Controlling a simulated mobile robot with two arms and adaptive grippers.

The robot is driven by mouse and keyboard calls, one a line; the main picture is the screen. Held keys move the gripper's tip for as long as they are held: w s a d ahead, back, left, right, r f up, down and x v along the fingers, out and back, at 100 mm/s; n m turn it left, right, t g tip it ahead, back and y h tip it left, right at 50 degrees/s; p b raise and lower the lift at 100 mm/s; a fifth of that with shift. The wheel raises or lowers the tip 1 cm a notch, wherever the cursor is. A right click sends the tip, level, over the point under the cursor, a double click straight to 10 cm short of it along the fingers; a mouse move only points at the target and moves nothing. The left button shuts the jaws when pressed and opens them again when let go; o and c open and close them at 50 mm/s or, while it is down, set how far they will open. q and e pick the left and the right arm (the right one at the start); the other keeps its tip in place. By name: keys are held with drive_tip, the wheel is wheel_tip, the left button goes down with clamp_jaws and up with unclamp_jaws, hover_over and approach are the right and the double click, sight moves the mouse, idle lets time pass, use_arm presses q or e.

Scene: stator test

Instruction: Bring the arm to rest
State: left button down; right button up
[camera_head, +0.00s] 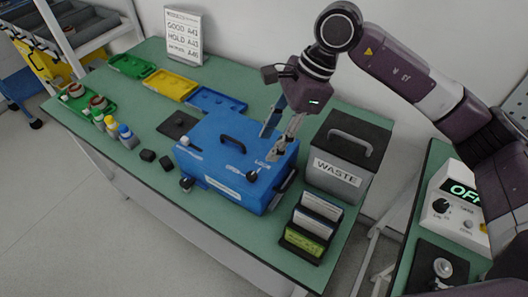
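My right arm comes in from the right and bends down over the green-topped bench (110,95). My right gripper (270,144) points down above the right part of the blue box (222,165). Its two fingers stand apart, and I see nothing between them. Whether the fingertips touch the box lid cannot be told. The blue box is closed, with a dark handle on top and small knobs at its front. My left gripper does not show.
A grey waste bin (340,170) stands right of the box, with a card holder (312,222) in front. Green, yellow and blue trays (215,102), small bottles (127,136) and a sign (184,35) are to the left. A control unit showing OFF (455,205) stands at right.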

drive_tip(key=shift+d+r, duration=0.25)
drive_tip(key=shift+r, duration=0.3)
